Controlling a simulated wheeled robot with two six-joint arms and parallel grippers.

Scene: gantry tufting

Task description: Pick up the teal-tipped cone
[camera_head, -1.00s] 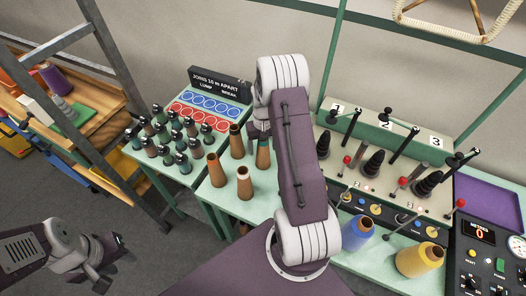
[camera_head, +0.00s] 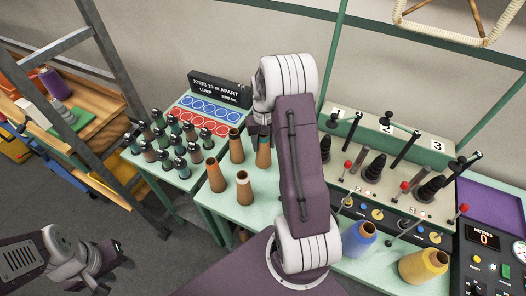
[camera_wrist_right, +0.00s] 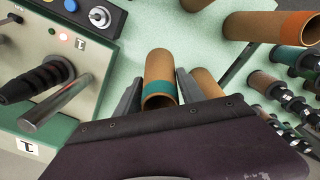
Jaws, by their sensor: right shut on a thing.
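The teal-tipped cone (camera_wrist_right: 160,68) is a brown tube with a teal band at its near, open end. In the right wrist view it sits between the two fingers of my right gripper (camera_wrist_right: 156,98), which is shut on it. In the head view the same cone (camera_head: 263,157) shows below my right gripper (camera_head: 262,128), its top partly hidden. I cannot tell whether its base touches the green table. My left gripper (camera_head: 112,268) hangs low at the left, far from the cones, and its jaw opening is unclear.
Brown cones (camera_head: 216,175), (camera_head: 243,189), (camera_head: 236,149) stand close by; an orange-banded cone (camera_wrist_right: 275,26) shows in the wrist view. Several dark-topped spools (camera_head: 163,140) stand left. The numbered machine (camera_head: 385,150), a blue cone (camera_head: 358,240) and a yellow cone (camera_head: 423,265) are right.

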